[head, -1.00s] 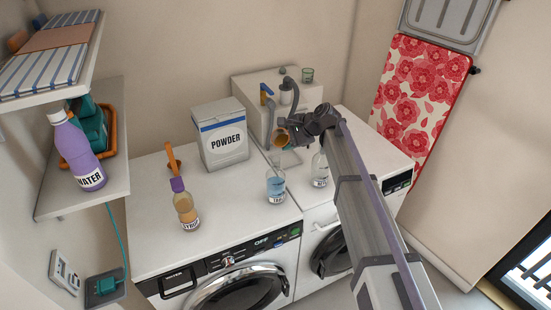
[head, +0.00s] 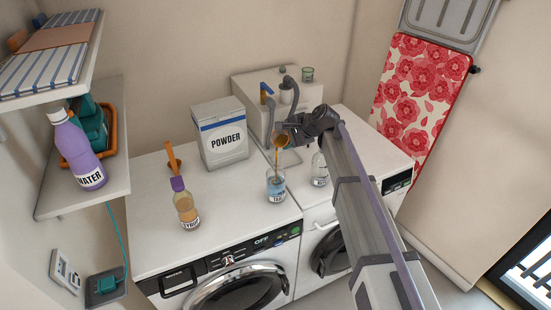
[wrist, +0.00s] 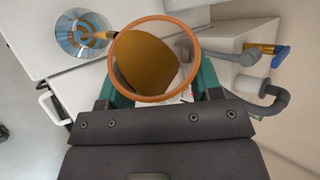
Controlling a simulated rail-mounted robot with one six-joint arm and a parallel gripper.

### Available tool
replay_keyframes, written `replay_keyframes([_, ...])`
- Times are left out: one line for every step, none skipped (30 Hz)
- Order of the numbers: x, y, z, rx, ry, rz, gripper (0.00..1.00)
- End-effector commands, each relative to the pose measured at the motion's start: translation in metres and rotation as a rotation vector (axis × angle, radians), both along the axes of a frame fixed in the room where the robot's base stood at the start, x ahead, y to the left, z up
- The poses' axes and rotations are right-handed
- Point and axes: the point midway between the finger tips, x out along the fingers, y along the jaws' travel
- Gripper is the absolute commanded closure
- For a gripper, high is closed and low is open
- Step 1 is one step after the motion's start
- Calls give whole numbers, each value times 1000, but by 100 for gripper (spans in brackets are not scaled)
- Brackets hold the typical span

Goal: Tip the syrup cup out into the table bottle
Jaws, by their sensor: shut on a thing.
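My gripper (head: 293,130) is shut on the syrup cup (head: 282,141), a small orange-brown cup, and holds it tilted above the table bottle (head: 276,188). A thin amber stream (head: 276,158) runs from the cup's lip down to the bottle's open top. The bottle is clear, stands upright and has a blue-and-white label only partly legible. In the wrist view the cup (wrist: 143,60) shows its round orange rim and brown syrup inside, between the teal fingers. There the table bottle (wrist: 70,38) lies beyond the rim at upper left, with amber streaks inside its round mouth.
A second clear bottle (head: 319,170) stands right of the table bottle. The syrup bottle (head: 186,208) with a purple neck stands left, and the powder box (head: 220,145) behind. A tap (head: 292,85) and a green glass (head: 307,75) are at the back. The left washer top is mostly clear.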

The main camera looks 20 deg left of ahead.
Motion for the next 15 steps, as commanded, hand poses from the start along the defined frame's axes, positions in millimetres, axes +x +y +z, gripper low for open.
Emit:
replay_keyframes([0, 0, -1, -1, -5, 0, 65])
replay_keyframes([0, 0, -1, -1, -8, 0, 65])
replay_keyframes([0, 0, -1, -2, -13, 1, 65])
replay_keyframes([0, 0, -1, -3, -16, 1, 66])
replay_keyframes([0, 0, -1, -4, -19, 1, 66])
replay_keyframes([-1, 0, -1, -4, -23, 1, 66])
replay_keyframes([-1, 0, -2, -5, -26, 1, 66])
replay_keyframes([-1, 0, -2, -6, -29, 1, 66])
replay_keyframes([-1, 0, -2, -7, -34, 1, 66])
replay_keyframes([-1, 0, -2, -8, -36, 1, 66])
replay_keyframes([-1, 1, -3, -8, -39, 1, 66])
replay_keyframes([0, 1, -3, -9, -44, 0, 66])
replay_keyframes([0, 1, -3, -9, -48, 0, 66])
replay_keyframes([-1, 1, -3, -10, -51, 0, 66])
replay_keyframes([-1, 0, -3, -11, -55, 0, 66])
